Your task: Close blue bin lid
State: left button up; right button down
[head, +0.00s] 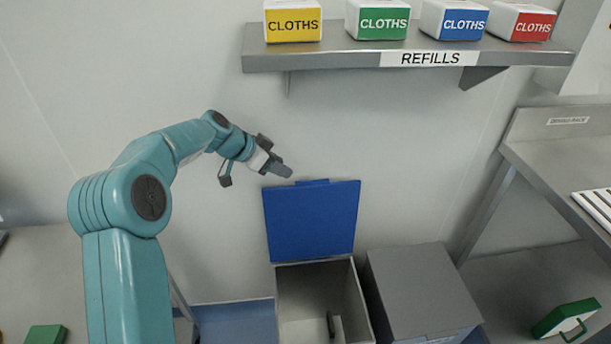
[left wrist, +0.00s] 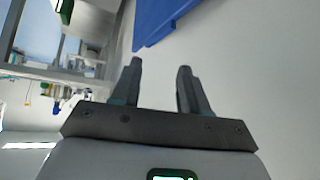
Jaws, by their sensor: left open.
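The blue bin lid (head: 312,222) stands raised, upright against the wall behind its grey bin (head: 349,290). The bin is open at the top, and a dark handle-like item shows inside it. My left gripper (head: 284,171) is just above the lid's upper left edge in the head view. In the left wrist view its two fingers (left wrist: 159,85) are apart with nothing between them. The blue lid (left wrist: 160,18) shows beyond the fingertips there; whether they touch it I cannot tell. My right gripper is in neither view.
A closed grey bin (head: 415,285) stands right of the open one. A steel shelf (head: 330,58) with several cloth boxes hangs above. A steel rack (head: 560,165) is at the right, with a green case (head: 566,318) below it. The wall between shelf and lid is clear.

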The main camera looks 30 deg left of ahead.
aim_at(309, 181)
pick_arm(q)
jog(key=p+x, duration=0.1)
jog(key=x, duration=1)
jog(key=shift+f, duration=0.1)
jog(key=shift+c, duration=0.2)
grip_shut()
